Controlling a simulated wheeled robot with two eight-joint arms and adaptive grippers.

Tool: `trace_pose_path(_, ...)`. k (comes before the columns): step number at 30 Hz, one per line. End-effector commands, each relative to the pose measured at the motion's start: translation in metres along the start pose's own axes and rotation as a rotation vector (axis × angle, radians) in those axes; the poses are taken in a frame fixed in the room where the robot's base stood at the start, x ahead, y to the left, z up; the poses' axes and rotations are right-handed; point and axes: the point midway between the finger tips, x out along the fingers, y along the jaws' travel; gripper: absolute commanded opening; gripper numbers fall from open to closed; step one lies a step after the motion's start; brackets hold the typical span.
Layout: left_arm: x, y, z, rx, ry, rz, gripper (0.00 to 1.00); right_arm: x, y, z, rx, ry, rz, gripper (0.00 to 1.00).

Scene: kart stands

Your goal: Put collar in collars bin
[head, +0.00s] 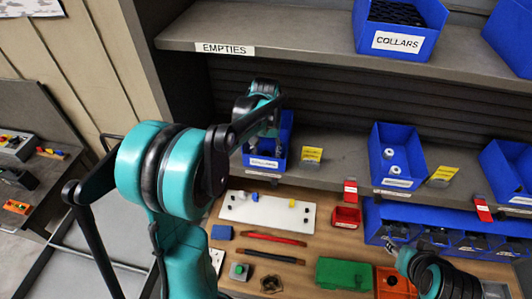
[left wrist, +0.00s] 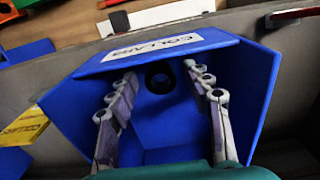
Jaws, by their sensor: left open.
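A blue bin (left wrist: 255,95) with a white label reading COLLARS fills the middle of the left wrist view. In the head view this bin (head: 287,135) stands on the lower shelf, partly hidden behind my left arm. A dark round collar (left wrist: 159,76) lies in the bin near its labelled wall. My left gripper (left wrist: 163,88) is open, its fingers inside the bin on either side of the collar, with visible gaps.
Below, the wooden worktop holds a white board (head: 266,212), a red tool (head: 274,239), a green block (head: 343,273) and an orange tray (head: 394,283).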

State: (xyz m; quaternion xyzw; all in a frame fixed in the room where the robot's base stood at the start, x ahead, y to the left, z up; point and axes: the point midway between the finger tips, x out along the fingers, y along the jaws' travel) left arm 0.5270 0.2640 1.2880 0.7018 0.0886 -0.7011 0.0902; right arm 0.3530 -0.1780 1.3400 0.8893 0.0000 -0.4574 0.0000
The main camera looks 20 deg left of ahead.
Motion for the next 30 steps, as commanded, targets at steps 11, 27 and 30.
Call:
trace_pose_path(11,-0.050,0.000,0.000,0.000,0.000,0.000,0.50,0.000,0.000,0.000,0.000,0.000,0.000,0.40)
trace_pose_path(27,-0.079,0.000,0.000,0.000,0.000,0.000,0.50,0.001,0.000,0.001,0.000,0.000,0.000,0.40)
trace_pose_path(30,-0.079,0.000,0.000,0.000,0.000,0.000,0.50,0.001,0.000,0.001,0.000,0.000,0.000,0.40)
